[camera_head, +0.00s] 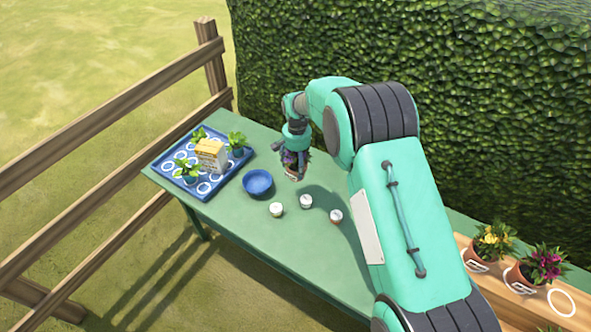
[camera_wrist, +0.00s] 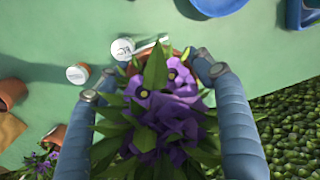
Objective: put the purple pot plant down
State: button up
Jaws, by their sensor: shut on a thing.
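The purple pot plant (camera_wrist: 168,115) fills the middle of the wrist view, with purple flowers and green leaves. A small part of its terracotta pot shows behind the leaves. My gripper (camera_wrist: 150,82) has a finger on each side of it and is shut on it. In the head view my gripper (camera_head: 293,157) hangs with the plant (camera_head: 291,168) at the far side of the green table (camera_head: 270,240), right of the blue bowl. The plant appears to be above the table; the underside of its pot is hidden in the wrist view.
A blue tray (camera_head: 165,172) with ring marks holds small green plants and a box-like thing (camera_head: 211,155). Near the blue bowl (camera_head: 258,184) stand three small jars (camera_head: 306,201). A wooden stand (camera_head: 490,287) holds yellow and magenta pot plants beside an empty ring. A hedge (camera_head: 430,60) borders the table.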

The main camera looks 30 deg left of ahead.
jog(key=w+a+p, duration=0.1)
jog(key=w+a, duration=0.6)
jog(key=w, duration=0.3)
jog(key=shift+r+p, duration=0.15)
jog(key=shift+p, duration=0.15)
jog(key=shift+w, duration=0.1)
notch_tip(320, 180, down, 6)
dwell(0.6)
jog(key=shift+f, duration=0.25)
jog(key=shift+f+b, duration=0.35)
jog(key=shift+f, duration=1.4)
jog(key=shift+f, duration=0.15)
jog(key=o, duration=1.7)
jog(key=shift+d, duration=0.1)
